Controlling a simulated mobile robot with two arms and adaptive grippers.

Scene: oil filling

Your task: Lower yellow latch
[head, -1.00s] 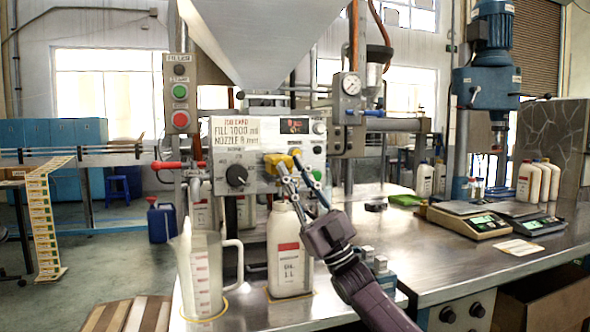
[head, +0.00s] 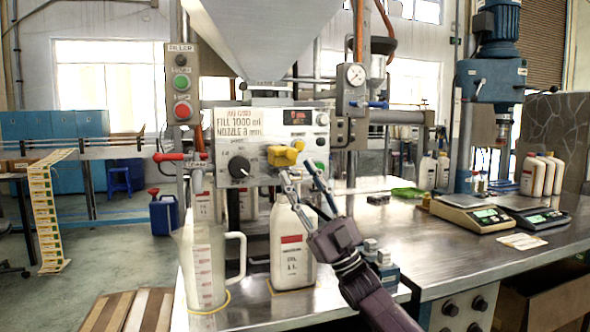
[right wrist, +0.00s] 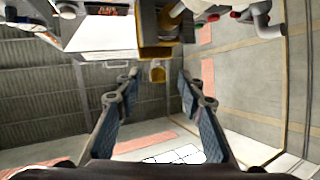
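The yellow latch (head: 284,156) is on the front of the filler's control panel, right of the black knob. My right gripper (head: 297,172) is open and empty, with its two fingers spread just below and in front of the latch. In the right wrist view, the yellow latch (right wrist: 157,51) is at the top centre, beyond the fingertips of the right gripper (right wrist: 158,82). A small yellow part shows between and past the tips. No contact with the latch is visible. My left gripper is not in view.
A white oil bottle (head: 290,248) stands below the panel, close to my right gripper. A clear measuring jug (head: 203,268) stands to its left. A red-handled valve (head: 180,157) is left of the panel. Scales (head: 470,214) stand on the bench at right.

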